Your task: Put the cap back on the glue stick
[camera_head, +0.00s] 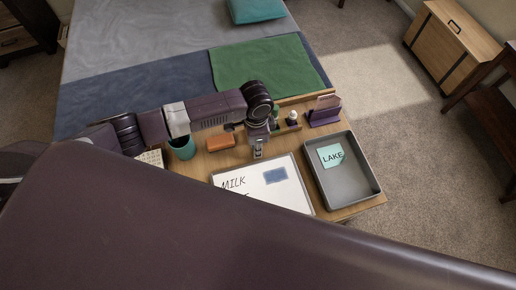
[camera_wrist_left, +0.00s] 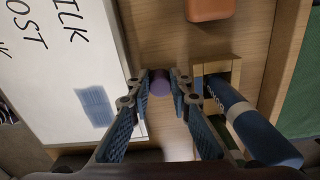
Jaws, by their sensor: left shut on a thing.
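My left gripper (camera_head: 258,152) points down over the wooden desk, just behind the whiteboard. In the left wrist view its fingertips (camera_wrist_left: 162,82) are shut on a small purple cylinder (camera_wrist_left: 160,84), which looks like the cap. In the head view the cap is too small to make out. A small upright thing with a white top (camera_head: 292,117), probably the uncapped glue stick, stands to the right of and behind the gripper. It is apart from the gripper. My right gripper is not in view.
A dark blue cylinder (camera_wrist_left: 253,122) with a pale band stands in a square wooden holder beside the fingers. An orange block (camera_head: 220,142), teal cup (camera_head: 183,149), purple rack (camera_head: 323,112), whiteboard (camera_head: 288,195) and grey tray (camera_head: 345,187) with a LAKE note surround the gripper.

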